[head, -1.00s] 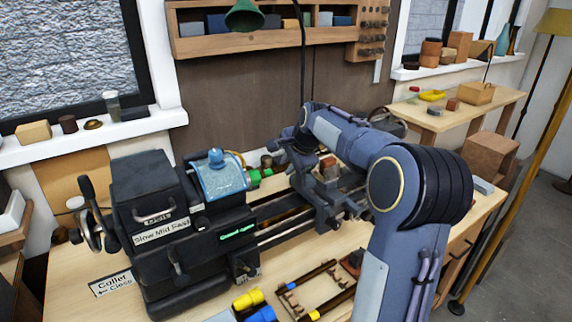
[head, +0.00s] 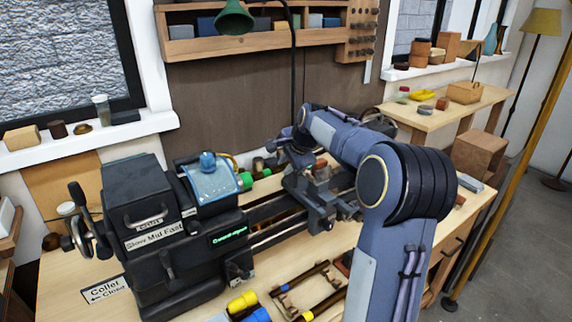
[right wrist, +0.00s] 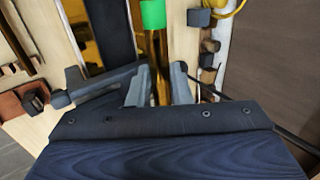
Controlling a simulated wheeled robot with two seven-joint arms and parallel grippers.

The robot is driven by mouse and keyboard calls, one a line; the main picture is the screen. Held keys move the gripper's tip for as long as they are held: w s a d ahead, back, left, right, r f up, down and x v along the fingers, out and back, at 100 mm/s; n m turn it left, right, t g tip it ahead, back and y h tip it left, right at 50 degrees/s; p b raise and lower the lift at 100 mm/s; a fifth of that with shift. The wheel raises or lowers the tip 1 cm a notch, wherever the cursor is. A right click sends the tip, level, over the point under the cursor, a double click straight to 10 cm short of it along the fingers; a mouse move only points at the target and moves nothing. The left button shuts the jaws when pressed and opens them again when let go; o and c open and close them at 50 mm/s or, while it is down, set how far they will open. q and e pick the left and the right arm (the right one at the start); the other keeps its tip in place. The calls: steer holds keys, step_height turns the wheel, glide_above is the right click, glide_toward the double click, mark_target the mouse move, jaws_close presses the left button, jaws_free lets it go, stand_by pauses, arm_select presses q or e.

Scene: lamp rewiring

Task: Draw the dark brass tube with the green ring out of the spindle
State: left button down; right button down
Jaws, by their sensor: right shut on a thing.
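My right gripper (right wrist: 160,90) is shut on the tube, a little below the ring. In the head view the green ring (head: 246,180) shows just right of the clear blue guard (head: 214,180) on the black lathe headstock (head: 150,205). The guard and headstock hide the spindle, so I cannot tell how much tube is inside. My right forearm hides most of the hand there. My left gripper is out of view.
The lathe bed and its carriage (head: 318,200) lie under and beside my right arm. A wooden rack (head: 310,290) with several coloured-ring tubes lies at the bench front. A green lamp (head: 234,18) hangs above. Small jars and blocks stand behind the hand.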

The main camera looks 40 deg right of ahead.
steer(key=shift+r+p, duration=2.9)
steer(key=shift+r, duration=0.9)
